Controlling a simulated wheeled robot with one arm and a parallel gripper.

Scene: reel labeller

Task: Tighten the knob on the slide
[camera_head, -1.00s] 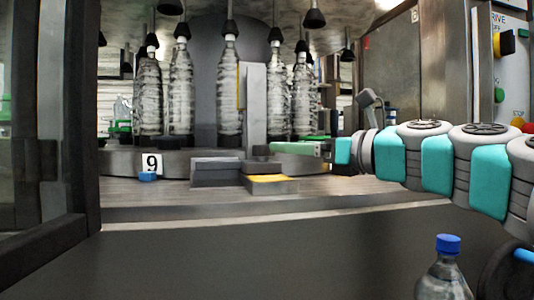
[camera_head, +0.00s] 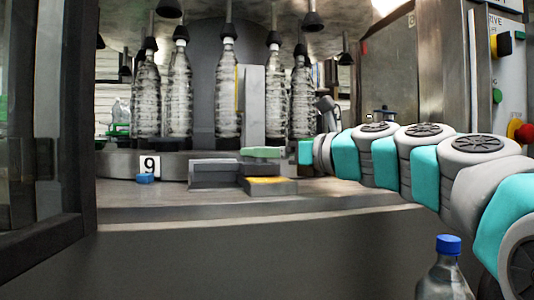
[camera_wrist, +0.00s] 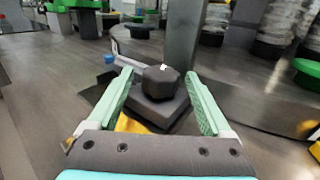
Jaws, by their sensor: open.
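The knob (camera_wrist: 161,82) is dark, faceted, with a small white mark on top. In the wrist view it sits on a grey slide block (camera_wrist: 158,108), between and just beyond the tips of my gripper (camera_wrist: 158,75). The two green fingers are apart, one on each side, with no contact that I can make out. In the head view the grey slide (camera_head: 214,174) lies on the machine deck, and my gripper (camera_head: 262,153) reaches in from the right above its right end. The knob is not clear in the head view.
A yellow-topped block (camera_head: 270,186) lies just in front of the slide. A small blue piece (camera_head: 145,179) and a "9" plate (camera_head: 150,165) are to the left. An upright metal post (camera_head: 251,105) and several bottles (camera_head: 228,90) stand behind. The front deck is clear.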

